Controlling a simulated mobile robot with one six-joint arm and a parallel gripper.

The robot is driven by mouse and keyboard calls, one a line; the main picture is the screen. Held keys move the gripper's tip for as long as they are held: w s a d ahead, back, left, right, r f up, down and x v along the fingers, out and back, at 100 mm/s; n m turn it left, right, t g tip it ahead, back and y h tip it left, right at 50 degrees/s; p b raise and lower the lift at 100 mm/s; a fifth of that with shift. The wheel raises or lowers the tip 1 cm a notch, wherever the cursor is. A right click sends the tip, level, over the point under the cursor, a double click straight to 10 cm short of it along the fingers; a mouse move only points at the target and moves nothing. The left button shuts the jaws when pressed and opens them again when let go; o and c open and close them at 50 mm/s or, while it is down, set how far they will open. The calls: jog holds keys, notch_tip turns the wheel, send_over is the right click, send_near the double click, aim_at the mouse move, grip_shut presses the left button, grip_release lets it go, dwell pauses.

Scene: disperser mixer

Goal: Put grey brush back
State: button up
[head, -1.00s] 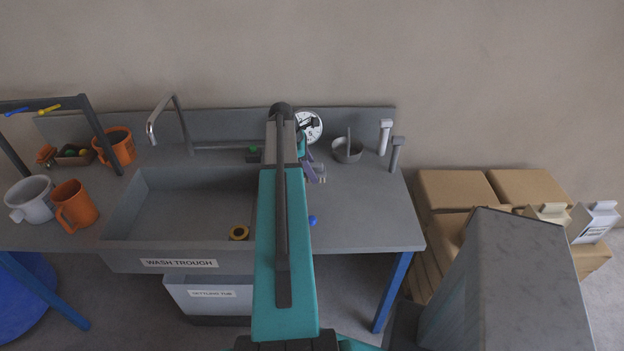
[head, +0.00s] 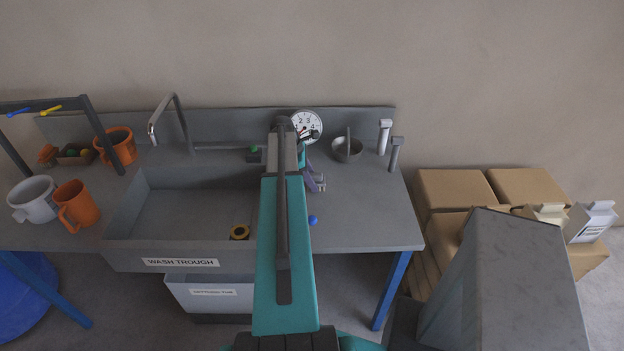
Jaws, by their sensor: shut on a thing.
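My gripper (head: 317,183), with purple fingers, is over the bench top to the right of the wash trough. It is shut on a small grey thing, mostly hidden by my arm and the fingers; I cannot tell for sure that it is the grey brush. No other clear view of a brush shows.
A metal bowl (head: 347,151), a dial (head: 307,126), a white upright (head: 384,137) and a grey upright (head: 395,156) stand behind. A blue ball (head: 313,219) lies near. The right front bench is clear.

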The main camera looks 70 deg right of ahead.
jog(key=shift+f, duration=0.2)
jog(key=o, duration=1)
jog(key=shift+r, duration=0.2)
jog(key=shift+b+v, duration=1.85)
jog(key=shift+v, duration=4.05)
